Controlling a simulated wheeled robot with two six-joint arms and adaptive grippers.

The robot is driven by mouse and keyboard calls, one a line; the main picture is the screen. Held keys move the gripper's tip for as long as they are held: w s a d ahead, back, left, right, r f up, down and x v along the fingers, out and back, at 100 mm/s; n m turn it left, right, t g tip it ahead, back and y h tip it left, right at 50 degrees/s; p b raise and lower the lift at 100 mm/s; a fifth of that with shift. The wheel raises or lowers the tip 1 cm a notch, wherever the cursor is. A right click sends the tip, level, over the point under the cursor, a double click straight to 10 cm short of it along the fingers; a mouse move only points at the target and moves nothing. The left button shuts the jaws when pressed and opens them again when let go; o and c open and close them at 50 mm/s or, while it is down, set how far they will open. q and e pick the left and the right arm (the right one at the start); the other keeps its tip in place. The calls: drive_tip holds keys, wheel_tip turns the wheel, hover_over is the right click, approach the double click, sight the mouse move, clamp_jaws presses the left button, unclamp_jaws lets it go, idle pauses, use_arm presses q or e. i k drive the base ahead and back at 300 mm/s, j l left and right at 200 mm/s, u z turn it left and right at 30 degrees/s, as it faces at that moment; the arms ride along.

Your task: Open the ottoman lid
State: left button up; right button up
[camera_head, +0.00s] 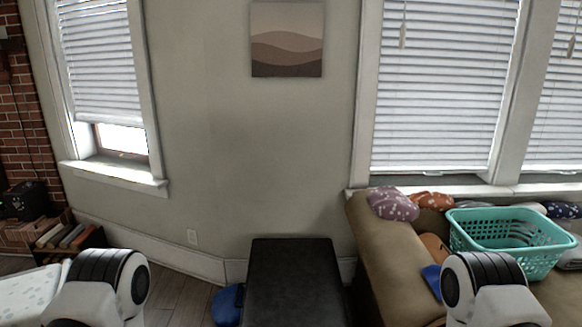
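The ottoman (295,283) is a dark, black box with a flat top, standing against the wall at the bottom middle of the head view. Its lid looks shut and level; its front side and lower part are cut off by the frame's bottom edge. White and black links of my two arms show at the bottom left and bottom right, on either side of the ottoman and apart from it. Neither of my grippers shows in the view.
A tan sofa (392,262) with a teal laundry basket (512,240) and several cushions stands right of the ottoman. A blue item (227,305) lies on the floor at its left. A low shelf of books (66,236) stands at the far left. Some wooden floor (180,292) is clear.

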sight(290, 283)
drive_tip(key=i+j+z, duration=0.1)
drive_tip(key=j, duration=0.5)
drive_tip(key=i+j+z, duration=0.1)
drive_tip(key=j, duration=0.45)
drive_tip(key=i+j+z, duration=0.15)
drive_tip(key=j, duration=0.45)
drive_tip(key=j+z, duration=0.1)
drive_tip(key=j, duration=0.5)
drive_tip(key=i+j+z, duration=0.15)
drive_tip(key=z, duration=0.25)
drive_tip(key=i+j+z, duration=0.15)
drive_tip(key=z, duration=0.2)
drive_tip(key=i+j+z, duration=0.1)
drive_tip(key=j+z, duration=0.15)
drive_tip(key=z, duration=0.15)
